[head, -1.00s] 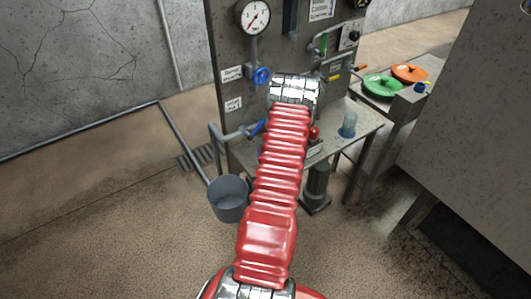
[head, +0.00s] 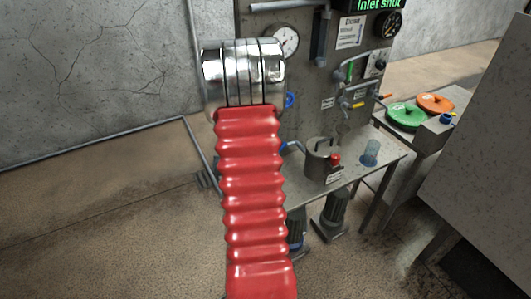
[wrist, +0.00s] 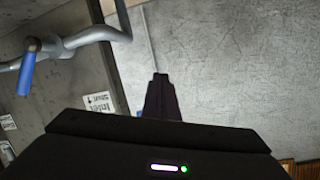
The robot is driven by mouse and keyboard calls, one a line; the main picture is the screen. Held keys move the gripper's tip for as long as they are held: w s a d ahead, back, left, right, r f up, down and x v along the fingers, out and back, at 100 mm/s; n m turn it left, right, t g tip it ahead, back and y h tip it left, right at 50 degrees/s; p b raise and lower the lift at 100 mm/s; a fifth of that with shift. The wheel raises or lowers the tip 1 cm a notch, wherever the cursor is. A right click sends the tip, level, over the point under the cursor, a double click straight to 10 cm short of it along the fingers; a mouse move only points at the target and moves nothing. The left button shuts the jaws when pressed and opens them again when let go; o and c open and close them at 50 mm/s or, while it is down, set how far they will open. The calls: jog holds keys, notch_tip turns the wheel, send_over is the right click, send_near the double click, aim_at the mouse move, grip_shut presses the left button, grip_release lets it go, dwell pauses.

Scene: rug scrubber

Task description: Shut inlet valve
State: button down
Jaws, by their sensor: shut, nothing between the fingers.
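The inlet valve's blue lever (wrist: 28,68) shows at the left of the wrist view, on a grey pipe (wrist: 90,36), slanting downward. A white label (wrist: 100,102) beside it reads "Inlet" and "Shut". A green display (head: 378,4) at the top of the panel reads "Inlet shut". My gripper (wrist: 161,80) is shut and empty, to the right of the lever and apart from it, in front of a grey wall. In the head view my arm hides it.
The panel carries a gauge (head: 285,40) and a blue knob (head: 289,99). A metal table (head: 350,180) holds a pot (head: 318,160) and a clear cup (head: 370,152). Green (head: 407,116) and orange (head: 436,102) discs lie on a bench. Floor is open at left.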

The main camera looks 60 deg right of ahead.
jog(key=w+a+r+n+g+y, duration=0.15)
jog(key=a+r, duration=0.25)
jog(key=a, duration=0.4)
jog(key=w+a+r+n+y, duration=0.2)
jog(key=w+a+r+n, duration=0.15)
jog(key=a, duration=0.35)
jog(key=w+a+r+n+g+y, duration=0.15)
jog(key=a+r, duration=0.25)
jog(key=a, duration=0.4)
jog(key=s+a+r+n+g+y, duration=0.1)
jog(key=s+a+r+n+y, duration=0.1)
jog(key=s+a, duration=0.6)
jog(key=s+a+r+n+g+y, duration=0.1)
jog(key=s+a+r+n, duration=0.3)
jog(key=s+a, duration=0.5)
jog(key=a+y, duration=0.1)
jog(key=a, duration=0.4)
jog(key=shift+r+g+y, duration=0.15)
jog(key=shift+g+y, duration=0.25)
